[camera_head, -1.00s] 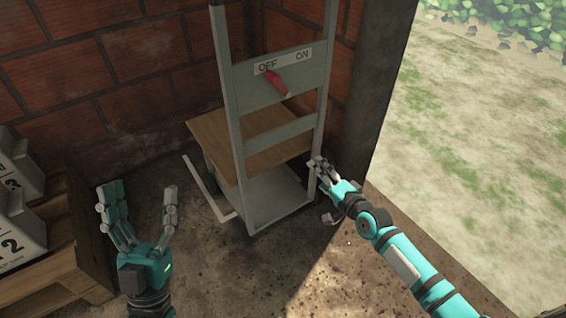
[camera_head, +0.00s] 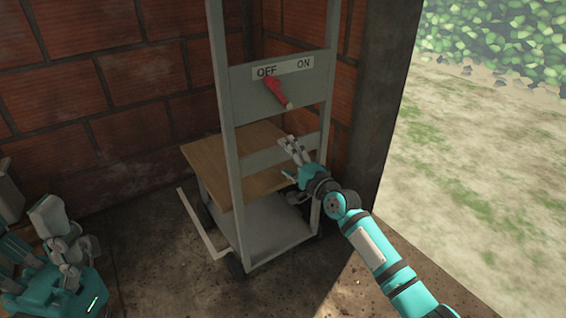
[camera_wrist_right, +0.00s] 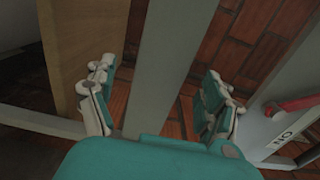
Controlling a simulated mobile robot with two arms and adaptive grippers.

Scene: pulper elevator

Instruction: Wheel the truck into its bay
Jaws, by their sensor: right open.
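The truck has a wooden board (camera_head: 215,165), a pale lower deck (camera_head: 270,222) and small dark wheels (camera_head: 235,265). A grey upright frame (camera_head: 228,125) rises at its near side and appears joined to it. My right gripper (camera_head: 292,150) is open at the frame's lower crossbar (camera_head: 262,157). In the right wrist view, a grey bar (camera_wrist_right: 165,70) runs between the spread fingers; I cannot tell whether they touch it. My left gripper (camera_head: 50,255) is at the lower left, away from the truck, its fingers partly overlapping. The bay is not clearly distinguishable.
The frame's panel has an OFF/ON label (camera_head: 283,67) and a red lever (camera_head: 276,92) under OFF. A pale bar (camera_head: 200,222) lies low at the truck's left. Brick walls (camera_head: 120,130) stand behind and a dark post (camera_head: 385,110) at right. Open ground (camera_head: 480,170) lies outside.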

